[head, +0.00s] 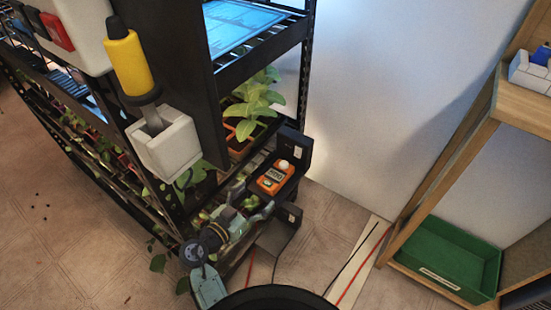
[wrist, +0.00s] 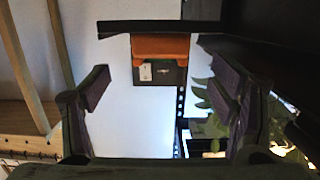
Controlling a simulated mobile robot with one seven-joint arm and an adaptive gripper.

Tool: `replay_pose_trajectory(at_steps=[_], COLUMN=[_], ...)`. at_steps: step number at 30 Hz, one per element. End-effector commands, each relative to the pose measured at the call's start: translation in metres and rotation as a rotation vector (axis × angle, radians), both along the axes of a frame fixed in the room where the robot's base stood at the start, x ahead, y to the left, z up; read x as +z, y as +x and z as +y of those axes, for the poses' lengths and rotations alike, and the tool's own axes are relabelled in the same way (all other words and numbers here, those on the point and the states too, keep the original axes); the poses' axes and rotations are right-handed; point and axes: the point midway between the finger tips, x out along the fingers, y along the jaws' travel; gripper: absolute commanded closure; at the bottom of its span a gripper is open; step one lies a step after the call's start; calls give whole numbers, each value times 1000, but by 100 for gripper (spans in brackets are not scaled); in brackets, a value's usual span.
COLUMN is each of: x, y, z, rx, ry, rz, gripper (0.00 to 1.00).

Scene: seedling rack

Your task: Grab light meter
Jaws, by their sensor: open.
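The light meter (head: 272,181) is orange with a white round dome and a small display. In the wrist view an orange body, likely the meter (wrist: 160,47), shows beyond and between the spread fingers (wrist: 160,90), against a dark slab. Its face is hidden there.
A black box with a white label (head: 298,153) stands just behind the meter. Leafy seedlings (head: 255,103) crowd the rack beside my gripper. A white holder with a yellow-handled tool (head: 165,148) hangs above. A green tray (head: 450,262) sits in the wooden shelf at right.

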Motion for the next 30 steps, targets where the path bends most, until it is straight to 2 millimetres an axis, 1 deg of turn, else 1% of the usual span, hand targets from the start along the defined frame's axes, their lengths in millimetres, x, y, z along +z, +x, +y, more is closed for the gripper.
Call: replay_pose_trajectory(at_steps=[4, 12, 17, 20, 23, 27, 30], x=[0, -5, -6, -3, -1, -7, -9], y=[4, 37, 46, 54, 66, 81, 85], z=[-3, -27, -34, -42, -52, -63, -65], rx=[-1, -1, 0, -1, -1, 0, 2], ry=[-1, -2, -1, -2, -2, -1, -1], rz=[1, 1, 1, 0, 1, 1, 0], gripper=[22, 22, 22, 22, 22, 22, 22])
